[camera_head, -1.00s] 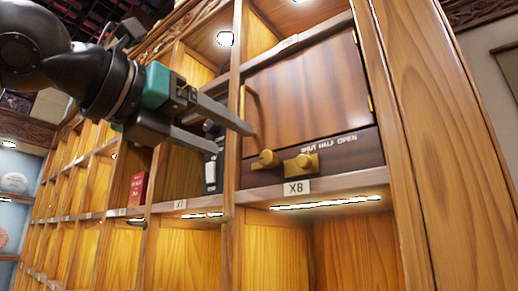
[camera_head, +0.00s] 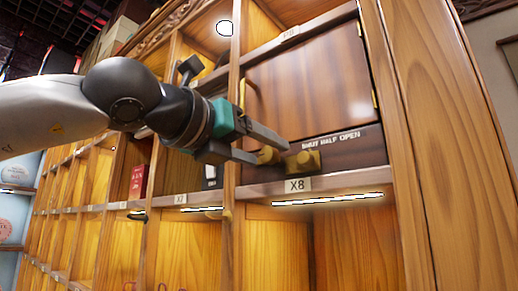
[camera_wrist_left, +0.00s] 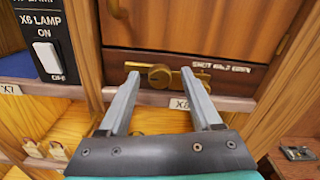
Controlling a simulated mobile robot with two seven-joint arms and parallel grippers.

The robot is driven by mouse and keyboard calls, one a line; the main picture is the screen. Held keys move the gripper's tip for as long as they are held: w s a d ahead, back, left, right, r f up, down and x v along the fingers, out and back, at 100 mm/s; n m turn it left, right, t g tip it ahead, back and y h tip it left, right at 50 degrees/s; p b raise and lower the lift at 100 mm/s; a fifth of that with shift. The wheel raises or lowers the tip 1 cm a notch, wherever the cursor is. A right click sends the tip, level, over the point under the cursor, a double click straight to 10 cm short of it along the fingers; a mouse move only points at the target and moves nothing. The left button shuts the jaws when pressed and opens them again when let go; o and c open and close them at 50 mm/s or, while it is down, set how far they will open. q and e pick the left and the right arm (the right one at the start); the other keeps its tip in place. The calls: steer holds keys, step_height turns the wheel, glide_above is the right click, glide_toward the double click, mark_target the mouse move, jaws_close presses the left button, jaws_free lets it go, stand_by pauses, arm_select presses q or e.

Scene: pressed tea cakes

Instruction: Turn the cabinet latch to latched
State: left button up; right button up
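A wooden cabinet door (camera_head: 315,90) stands closed in its frame, above a dark panel marked "SHUT HALF OPEN" (camera_head: 331,140). Which one is the latch I cannot tell. In the left wrist view brass hardware (camera_wrist_left: 160,77) shows between and beyond the fingertips. My right gripper is not in view.
A shelf edge with an X8 label (camera_head: 298,185) runs just below the panel. A brass door handle (camera_head: 243,97) is close above my fingers. A lamp switch (camera_wrist_left: 47,57) is at left in the wrist view. A red box (camera_head: 138,181) stands in a left compartment.

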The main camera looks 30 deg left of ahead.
arm_select(q)
jaws_close()
stand_by(0.3)
steer(key=shift+m, duration=0.4)
steer(key=m+b, duration=0.1)
steer(key=m, duration=0.1)
steer(key=shift+m, duration=0.3)
steer(key=m, duration=0.4)
steer(key=shift+d+m+b, duration=0.1)
steer(key=shift+m+b, duration=0.2)
steer(key=shift+b, duration=0.05)
steer(key=m, duration=0.4)
steer(key=shift+m, duration=0.3)
steer(key=m, duration=0.5)
steer(key=shift+p, duration=0.4)
steer(key=shift+m, duration=0.3)
steer(key=shift+o, duration=0.4)
jaws_free()
steer(key=shift+f, duration=0.1)
